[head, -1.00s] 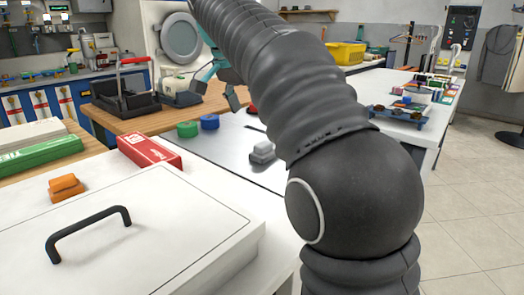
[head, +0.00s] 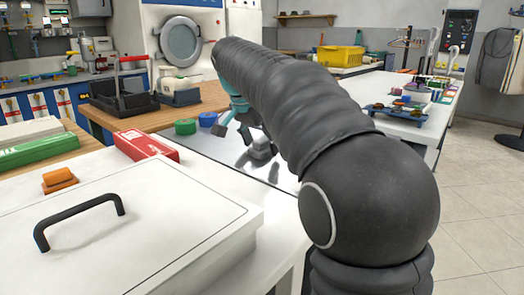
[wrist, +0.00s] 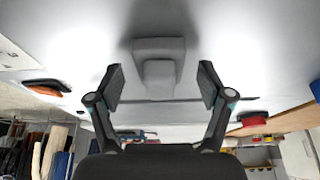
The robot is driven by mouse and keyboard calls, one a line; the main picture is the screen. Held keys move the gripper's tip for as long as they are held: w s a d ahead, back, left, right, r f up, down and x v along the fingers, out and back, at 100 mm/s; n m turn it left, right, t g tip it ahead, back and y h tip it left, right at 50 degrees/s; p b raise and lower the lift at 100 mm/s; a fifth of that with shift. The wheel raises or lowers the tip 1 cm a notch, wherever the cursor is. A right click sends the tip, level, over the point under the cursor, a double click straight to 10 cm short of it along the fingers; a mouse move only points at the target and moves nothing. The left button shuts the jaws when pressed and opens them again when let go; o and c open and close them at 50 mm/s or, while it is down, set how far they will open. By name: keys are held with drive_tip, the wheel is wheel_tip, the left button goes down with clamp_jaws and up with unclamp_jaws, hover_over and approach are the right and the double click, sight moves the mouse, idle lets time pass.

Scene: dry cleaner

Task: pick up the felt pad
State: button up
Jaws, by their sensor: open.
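The grey two-step block that looks like the felt pad (head: 262,151) lies on the shiny metal plate in the middle of the head view. It also shows in the wrist view (wrist: 158,48), with a smaller raised part on a wider base. My gripper (head: 233,131) is open and empty, just above and beside the pad in the head view. In the wrist view the fingers of my gripper (wrist: 160,82) are spread, with the pad centred between and beyond their tips. I cannot tell the exact gap; no contact shows. My arm hides part of the plate behind.
A red box (head: 146,145) lies left of the metal plate (head: 205,148). An orange block (head: 59,179) and a white lid with black handle (head: 80,218) are nearer left.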

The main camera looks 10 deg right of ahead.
sight(264, 138)
drive_tip(key=c, duration=1.2)
wheel_tip(264, 138, up, 4)
drive_tip(key=shift+p, duration=0.7)
drive_tip(key=s+d+r, duration=0.7)
drive_tip(key=s+d, duration=0.1)
drive_tip(key=shift+d, duration=0.2)
